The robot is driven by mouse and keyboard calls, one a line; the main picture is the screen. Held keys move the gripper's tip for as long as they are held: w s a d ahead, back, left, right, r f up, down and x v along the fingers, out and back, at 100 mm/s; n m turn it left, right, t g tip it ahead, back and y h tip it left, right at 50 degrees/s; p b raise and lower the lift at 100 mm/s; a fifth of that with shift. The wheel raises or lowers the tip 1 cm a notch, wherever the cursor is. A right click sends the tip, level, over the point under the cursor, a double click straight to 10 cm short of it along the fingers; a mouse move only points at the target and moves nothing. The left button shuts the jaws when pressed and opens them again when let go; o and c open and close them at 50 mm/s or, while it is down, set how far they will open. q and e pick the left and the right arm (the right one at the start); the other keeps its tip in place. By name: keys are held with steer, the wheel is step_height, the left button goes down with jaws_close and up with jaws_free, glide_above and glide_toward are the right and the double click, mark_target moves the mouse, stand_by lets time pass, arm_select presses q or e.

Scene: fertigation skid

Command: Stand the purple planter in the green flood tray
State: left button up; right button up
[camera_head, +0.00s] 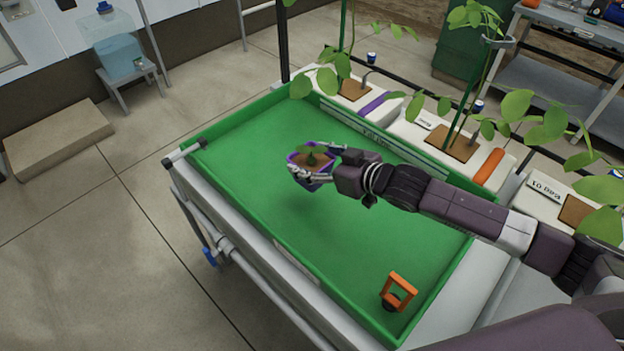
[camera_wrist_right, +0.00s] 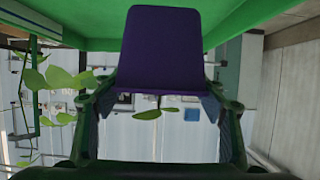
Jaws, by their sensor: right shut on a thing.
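The purple planter (camera_head: 310,178) holds brown soil and a small green seedling. My right gripper (camera_head: 313,166) is shut on it, one finger on each side. The planter is upright over the back-left half of the green flood tray (camera_head: 350,255); I cannot tell whether its base touches the tray floor. In the right wrist view, the purple planter (camera_wrist_right: 162,50) fills the space between the fingers of my right gripper (camera_wrist_right: 160,100), its picture upside down and its seedling leaves showing below. My left gripper is out of view.
An orange frame with a dark part (camera_head: 398,290) stands in the tray's near right corner. White troughs (camera_head: 405,130) with climbing plants line the tray's far side. The tray floor around the planter is bare. A blue container on a stool (camera_head: 120,60) stands far left.

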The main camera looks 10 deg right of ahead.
mark_target(312, 170)
step_height(312, 170, down, 4)
step_height(312, 170, down, 4)
steer(key=shift+f, duration=0.25)
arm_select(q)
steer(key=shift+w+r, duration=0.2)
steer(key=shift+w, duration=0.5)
arm_select(e)
steer(key=o, duration=1.3)
steer(key=shift+f, duration=0.1)
